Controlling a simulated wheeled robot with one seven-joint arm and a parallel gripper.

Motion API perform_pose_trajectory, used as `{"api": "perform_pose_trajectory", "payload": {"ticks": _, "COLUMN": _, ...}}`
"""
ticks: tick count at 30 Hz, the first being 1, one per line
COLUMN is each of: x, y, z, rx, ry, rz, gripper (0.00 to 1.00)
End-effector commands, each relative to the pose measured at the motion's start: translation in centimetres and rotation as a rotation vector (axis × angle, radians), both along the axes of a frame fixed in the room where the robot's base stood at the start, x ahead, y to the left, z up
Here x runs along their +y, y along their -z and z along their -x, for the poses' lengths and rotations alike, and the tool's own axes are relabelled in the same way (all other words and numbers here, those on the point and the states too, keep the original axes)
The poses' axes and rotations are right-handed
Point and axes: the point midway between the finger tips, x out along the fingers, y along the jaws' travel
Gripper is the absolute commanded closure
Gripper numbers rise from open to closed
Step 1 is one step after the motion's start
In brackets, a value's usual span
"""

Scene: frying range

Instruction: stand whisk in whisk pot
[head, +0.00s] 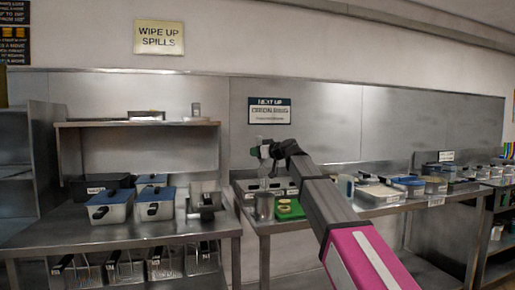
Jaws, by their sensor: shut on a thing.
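My gripper (265,151) is at the end of my arm, over the left end of the right-hand counter. It is shut on the whisk (263,178), which looks thin and pale and hangs roughly upright below it. A grey metal pot (264,207), which looks like the whisk pot, stands on the counter straight below in the picture. The whisk's lower end is small and blurred near the pot's rim, so I cannot tell whether it is inside the pot or above or behind it.
A green board (290,211) with a pale item lies just right of the pot. Several tubs, some blue-lidded (409,184), line the counter further right. A steel table (130,236) with blue-lidded boxes (154,203) stands at the left, with hanging baskets below.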

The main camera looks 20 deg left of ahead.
Motion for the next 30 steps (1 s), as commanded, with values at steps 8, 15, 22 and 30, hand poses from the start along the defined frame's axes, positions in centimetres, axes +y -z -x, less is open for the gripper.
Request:
{"api": "perform_pose_trajectory", "payload": {"ticks": 8, "x": 0.0, "y": 2.5, "z": 0.0, "rx": 0.001, "ry": 0.002, "rz": 0.0, "gripper": 0.93}}
{"api": "perform_pose_trajectory", "payload": {"ticks": 15, "x": -0.1, "y": 4.5, "z": 0.0, "rx": 0.0, "ry": 0.002, "rz": 0.0, "gripper": 0.93}}
{"api": "perform_pose_trajectory", "payload": {"ticks": 22, "x": -0.1, "y": 6.4, "z": 0.0, "rx": 0.0, "ry": 0.001, "rz": 0.0, "gripper": 0.93}}
{"api": "perform_pose_trajectory", "payload": {"ticks": 30, "x": 0.0, "y": 8.7, "z": 0.0, "rx": 0.001, "ry": 0.002, "rz": 0.0, "gripper": 0.93}}
